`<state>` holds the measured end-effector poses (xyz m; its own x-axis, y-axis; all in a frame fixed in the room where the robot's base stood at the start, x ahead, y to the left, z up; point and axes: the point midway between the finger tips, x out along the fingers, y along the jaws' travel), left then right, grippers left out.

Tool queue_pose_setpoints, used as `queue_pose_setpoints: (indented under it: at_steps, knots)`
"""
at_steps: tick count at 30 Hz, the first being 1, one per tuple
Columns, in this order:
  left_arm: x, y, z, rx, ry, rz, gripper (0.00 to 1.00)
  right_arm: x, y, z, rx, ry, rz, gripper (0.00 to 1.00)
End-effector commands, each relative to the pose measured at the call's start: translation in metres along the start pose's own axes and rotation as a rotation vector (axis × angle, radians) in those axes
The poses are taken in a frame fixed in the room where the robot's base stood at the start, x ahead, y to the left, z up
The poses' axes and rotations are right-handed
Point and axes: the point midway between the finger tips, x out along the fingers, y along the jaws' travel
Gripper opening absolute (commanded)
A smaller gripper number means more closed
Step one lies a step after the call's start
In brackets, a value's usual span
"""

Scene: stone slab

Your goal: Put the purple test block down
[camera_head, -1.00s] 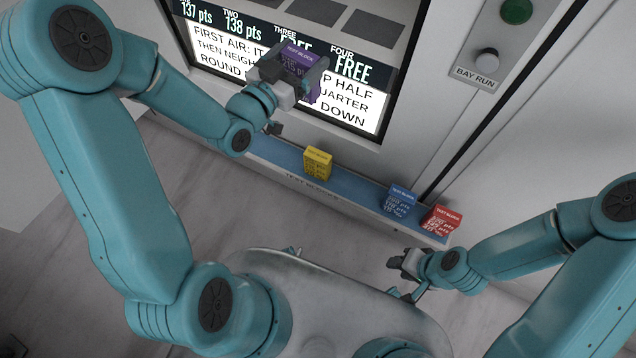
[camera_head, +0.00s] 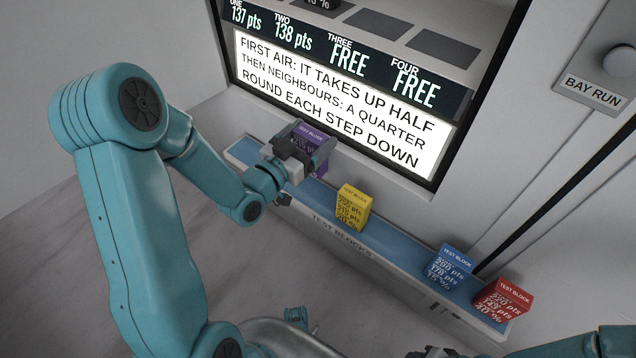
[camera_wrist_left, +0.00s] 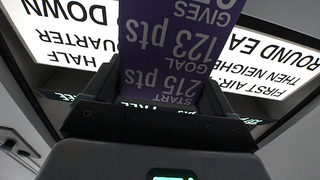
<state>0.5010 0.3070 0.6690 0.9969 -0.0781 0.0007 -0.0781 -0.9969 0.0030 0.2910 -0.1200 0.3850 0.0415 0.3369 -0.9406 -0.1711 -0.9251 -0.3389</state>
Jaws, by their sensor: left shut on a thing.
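The purple test block (camera_head: 308,143) is between the fingers of my left gripper (camera_head: 303,160), which is shut on it. In the head view the block is at the left part of the blue test block shelf (camera_head: 392,253), left of the yellow block. I cannot tell whether its bottom touches the shelf. In the left wrist view the purple block (camera_wrist_left: 172,60) fills the space between the fingers, its printed figures upside down. My right gripper (camera_head: 436,352) is only partly seen at the bottom edge of the head view, and its jaws cannot be made out.
On the shelf stand a yellow block (camera_head: 353,207), a blue block (camera_head: 449,267) and a red block (camera_head: 503,299). A lit sign (camera_head: 335,100) is on the panel behind. A grey knob (camera_head: 619,61) labelled BAY RUN is at right. Shelf between yellow and blue is clear.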

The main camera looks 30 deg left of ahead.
Motion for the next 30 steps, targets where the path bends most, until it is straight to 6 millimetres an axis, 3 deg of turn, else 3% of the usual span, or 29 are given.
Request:
queue_pose_setpoints:
  at_steps: [1,3,7,14,21,30]
  knots:
    - [0.000,0.000,0.021,-0.003,-0.002,0.001,0.34,0.010,0.004,-0.001,0.002,0.001,0.000,0.38]
    - [0.000,0.000,0.039,-0.002,0.000,0.001,0.34,0.014,0.007,-0.002,0.006,0.006,0.001,0.38]
    - [0.000,0.000,0.062,0.000,0.002,0.000,0.34,0.020,0.010,-0.005,0.012,0.011,0.001,0.38]
    - [0.000,0.000,0.078,0.001,0.003,0.001,0.34,0.024,0.013,-0.006,0.016,0.015,0.002,0.38]
    - [0.000,0.000,0.115,0.000,0.002,0.001,0.34,0.035,0.019,-0.010,0.024,0.024,0.003,0.38]
    - [0.000,0.000,0.115,0.002,0.005,0.001,0.34,0.035,0.019,-0.010,0.025,0.025,0.003,0.38]
